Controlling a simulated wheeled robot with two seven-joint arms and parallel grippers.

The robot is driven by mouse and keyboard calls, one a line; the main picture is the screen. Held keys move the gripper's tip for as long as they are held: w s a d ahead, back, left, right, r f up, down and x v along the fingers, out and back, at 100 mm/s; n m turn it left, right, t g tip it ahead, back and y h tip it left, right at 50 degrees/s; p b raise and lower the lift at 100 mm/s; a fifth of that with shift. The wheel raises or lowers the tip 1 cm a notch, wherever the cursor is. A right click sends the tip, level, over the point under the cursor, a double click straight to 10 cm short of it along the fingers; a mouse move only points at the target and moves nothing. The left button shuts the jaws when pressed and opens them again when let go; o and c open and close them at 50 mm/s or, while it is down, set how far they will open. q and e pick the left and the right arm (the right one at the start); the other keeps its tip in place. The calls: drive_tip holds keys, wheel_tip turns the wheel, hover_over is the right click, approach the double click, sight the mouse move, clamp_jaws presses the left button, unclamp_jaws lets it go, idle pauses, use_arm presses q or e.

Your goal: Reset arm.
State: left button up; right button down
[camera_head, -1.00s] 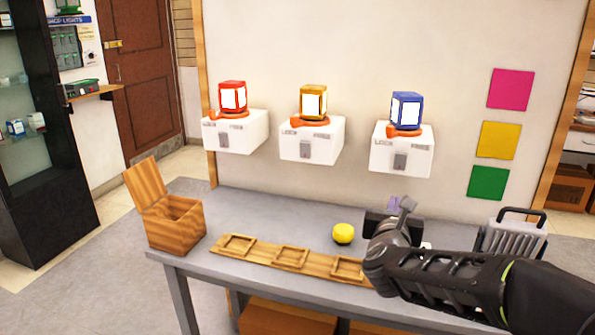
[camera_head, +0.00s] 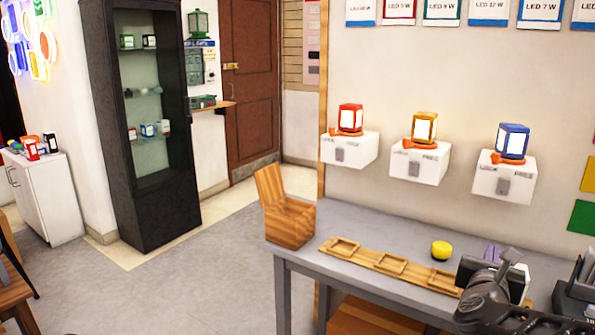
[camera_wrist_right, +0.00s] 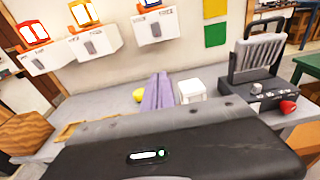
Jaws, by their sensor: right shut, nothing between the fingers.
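My right gripper (camera_head: 493,254) is at the lower right of the head view, above the right part of the grey table (camera_head: 400,232). Its two purple fingers lie together in the right wrist view (camera_wrist_right: 159,90), shut with nothing between them. Part of my dark right arm covers the table's right end in the head view. My left gripper is in neither view.
On the table are an open wooden box (camera_head: 288,222), a wooden tray strip with square recesses (camera_head: 367,262) and a yellow ball-like object (camera_head: 441,250). Red, yellow and blue lanterns (camera_head: 513,140) stand on white wall boxes. Floor left of the table is clear.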

drive_tip(key=a+f+n+g+y+p, duration=0.1)
drive_tip(key=a+f+n+y, duration=0.4)
drive_tip(key=a+f+n, duration=0.75)
drive_tip(key=a+f+n+g+y+p, duration=0.15)
drive_tip(key=a+f+n+y, duration=0.35)
drive_tip(key=f+n, duration=0.85)
drive_tip(key=s+a+f+n+g+y+p, duration=0.3)
drive_tip(key=s+a+f+n+g, duration=0.2)
drive_tip(key=s+a+f+n, duration=0.6)
drive_tip(key=s+a+f+n+g+p, duration=0.1)
drive_tip(key=s+a+f+n+g, duration=0.1)
drive_tip(key=s, duration=0.7)
drive_tip(key=s+a+f+n+g+y+p, duration=0.1)
drive_tip(key=s+a+f+n+g+p, duration=0.1)
drive_tip(key=s, duration=0.7)
drive_tip(key=a+f+g, duration=0.1)
drive_tip(key=a+f, duration=0.1)
drive_tip(key=a, duration=0.1)
drive_tip(key=shift+a+f+n, duration=0.25)
drive_tip(key=shift+f+n, duration=0.05)
